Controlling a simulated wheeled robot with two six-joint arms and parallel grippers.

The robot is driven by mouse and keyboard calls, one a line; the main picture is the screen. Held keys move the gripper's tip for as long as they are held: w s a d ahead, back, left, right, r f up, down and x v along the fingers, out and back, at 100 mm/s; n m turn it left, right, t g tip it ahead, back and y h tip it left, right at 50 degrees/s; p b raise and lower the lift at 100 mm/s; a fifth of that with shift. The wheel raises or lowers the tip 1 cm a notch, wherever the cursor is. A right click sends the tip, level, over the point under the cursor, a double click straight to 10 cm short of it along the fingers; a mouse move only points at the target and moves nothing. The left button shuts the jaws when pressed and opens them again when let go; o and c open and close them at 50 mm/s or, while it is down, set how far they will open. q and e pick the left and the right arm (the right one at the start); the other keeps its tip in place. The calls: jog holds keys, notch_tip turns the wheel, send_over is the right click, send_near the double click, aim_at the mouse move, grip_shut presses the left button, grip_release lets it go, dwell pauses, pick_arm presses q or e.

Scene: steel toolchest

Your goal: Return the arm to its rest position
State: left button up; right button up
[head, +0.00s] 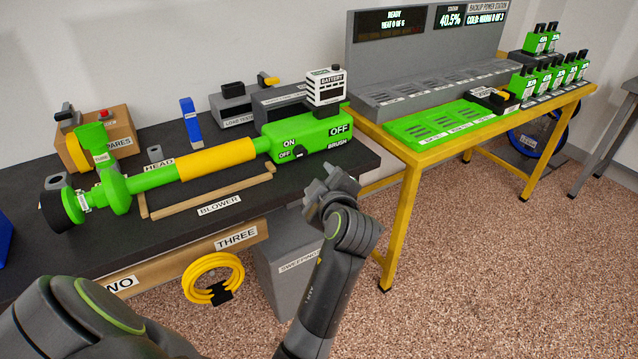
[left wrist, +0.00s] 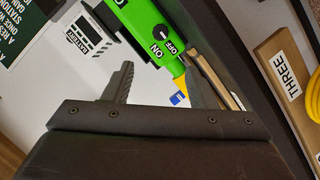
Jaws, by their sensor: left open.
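My left gripper (head: 329,183) is open and empty in the head view. It hangs in front of the black bench's right front corner, with nothing between its fingers. My left arm (head: 325,275) rises to it from the bottom of the picture. In the left wrist view the open jaws (left wrist: 163,82) show at the edge of the dark gripper body, and the green blower lies beyond them. My right gripper is in neither view.
A green and yellow blower (head: 215,160) lies on the black bench (head: 185,225), with a white battery (head: 326,88) on its right end. A yellow-legged table (head: 407,215) with a charging station (head: 430,75) stands right. Open floor (head: 480,270) lies in front.

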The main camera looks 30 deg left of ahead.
pick_arm(q)
notch_tip(320, 180, down, 17)
jog(key=w+d+m+h+p, duration=0.2)
jog(key=m+h, duration=0.2)
jog(key=m, duration=0.4)
jog(key=s+d+f+m+g+h+p, duration=0.1)
jog(key=s+f+m+g+h, duration=0.2)
jog(key=f, duration=0.6)
jog(key=s+f+m+p, duration=0.1)
jog(key=s+f+m, duration=0.1)
jog(key=s+f, duration=0.45)
jog(key=s+f+m+g+h+p, duration=0.2)
jog(key=s+f+m+g, duration=0.1)
jog(key=s+f, duration=1.05)
jog(key=s+a+f+m+g+p, duration=0.1)
jog(key=s+f, duration=0.3)
jog(key=s, duration=0.8)
jog(key=s+a+f+m+g, duration=0.1)
jog(key=s+a+f+g, duration=0.1)
jog(key=s, duration=1.1)
jog(key=shift+a+f+h+p, duration=0.25)
jog(key=shift+f+h+p, duration=0.15)
jog(key=shift+f, duration=0.5)
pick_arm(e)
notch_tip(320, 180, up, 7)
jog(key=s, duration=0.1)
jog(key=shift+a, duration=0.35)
